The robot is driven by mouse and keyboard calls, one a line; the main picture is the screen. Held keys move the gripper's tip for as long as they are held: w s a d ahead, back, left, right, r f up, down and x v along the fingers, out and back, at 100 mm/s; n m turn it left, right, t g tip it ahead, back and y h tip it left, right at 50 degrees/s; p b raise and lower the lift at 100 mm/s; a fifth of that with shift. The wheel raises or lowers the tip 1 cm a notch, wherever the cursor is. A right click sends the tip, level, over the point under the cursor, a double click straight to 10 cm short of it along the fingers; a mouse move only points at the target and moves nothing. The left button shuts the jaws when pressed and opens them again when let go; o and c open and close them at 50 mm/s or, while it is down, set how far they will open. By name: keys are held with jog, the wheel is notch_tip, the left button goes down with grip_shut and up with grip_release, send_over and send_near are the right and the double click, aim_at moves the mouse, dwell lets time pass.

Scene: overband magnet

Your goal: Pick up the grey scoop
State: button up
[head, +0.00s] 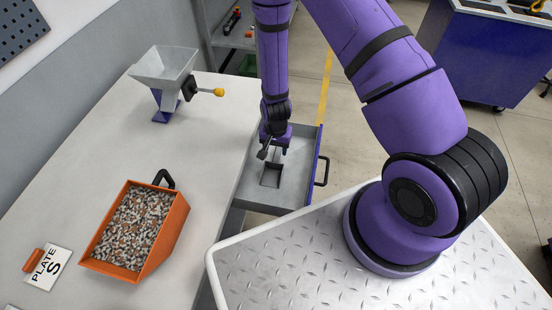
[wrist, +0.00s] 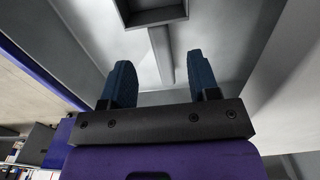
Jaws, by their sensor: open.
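The grey scoop (head: 272,174) lies in the open drawer, its square bowl toward the front. In the wrist view the scoop (wrist: 161,55) shows its dark-sided bowl at the top edge and its narrow grey handle running down toward my fingers. My gripper (head: 273,152) is above the drawer, pointing down, just behind the bowl. In the wrist view my gripper (wrist: 160,72) is open, with its two blue fingers on either side of the handle line. It holds nothing.
The drawer (head: 302,190) has raised walls and a dark handle. The worktable (head: 75,170) at left carries an orange bin (head: 172,232) of mixed pellets, a grey hopper (head: 165,68) with a yellow knob, and a plate card (head: 47,268). A blue cabinet (head: 490,55) stands at the back right.

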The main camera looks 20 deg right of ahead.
aim_at(277, 156)
jog(key=shift+w+d+f, duration=0.15)
jog(key=shift+f, duration=1.6)
jog(key=shift+w+d+f, duration=0.15)
jog(key=shift+f, duration=1.6)
jog(key=c, duration=1)
